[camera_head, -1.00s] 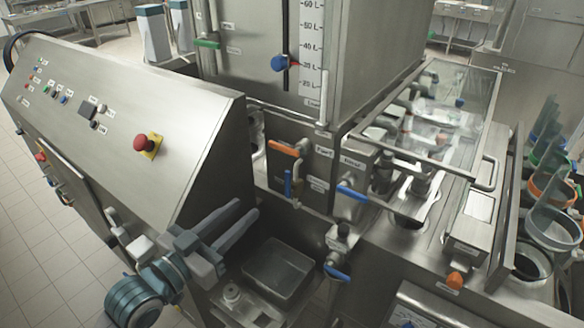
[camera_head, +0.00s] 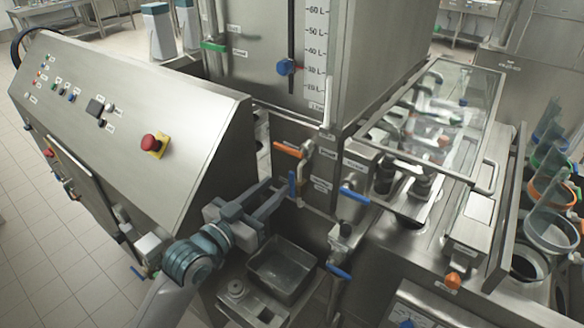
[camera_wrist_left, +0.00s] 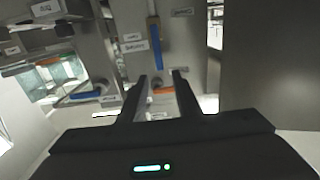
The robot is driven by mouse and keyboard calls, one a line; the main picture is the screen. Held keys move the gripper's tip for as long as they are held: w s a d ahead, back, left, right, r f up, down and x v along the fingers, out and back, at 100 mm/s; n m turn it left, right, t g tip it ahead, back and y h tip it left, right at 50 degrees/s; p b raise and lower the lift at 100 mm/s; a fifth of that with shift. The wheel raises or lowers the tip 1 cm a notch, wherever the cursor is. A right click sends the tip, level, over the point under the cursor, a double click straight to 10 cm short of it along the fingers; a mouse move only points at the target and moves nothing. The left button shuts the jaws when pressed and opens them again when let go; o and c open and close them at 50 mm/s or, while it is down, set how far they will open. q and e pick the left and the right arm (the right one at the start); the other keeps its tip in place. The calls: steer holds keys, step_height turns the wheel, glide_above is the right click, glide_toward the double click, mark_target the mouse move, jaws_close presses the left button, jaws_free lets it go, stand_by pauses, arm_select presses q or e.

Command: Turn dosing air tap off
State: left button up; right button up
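Several taps show, and I cannot read which label names the dosing air tap. A tap with an orange handle (camera_head: 288,149) sits on the pipework, with an upright blue handle (camera_head: 292,183) just below it. Two more blue handles, an upper one (camera_head: 354,195) and a lower one (camera_head: 338,272), stick out to the right. My left gripper (camera_head: 279,188) is open and empty, its fingertips close to the upright blue handle. In the left wrist view, a vertical blue handle (camera_wrist_left: 154,42) and an orange one (camera_wrist_left: 163,90) lie ahead of the spread fingers; contact is unclear. My right gripper is out of view.
A sloped control panel (camera_head: 130,115) with a red emergency button (camera_head: 155,144) stands left of my arm. A metal tray (camera_head: 282,270) lies below the gripper. A glass cover (camera_head: 440,110) and several cups in holders are on the right.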

mark_target(291, 174)
arm_select(q)
steer(key=p+x, duration=0.2)
steer(key=x, duration=0.6)
jaws_close()
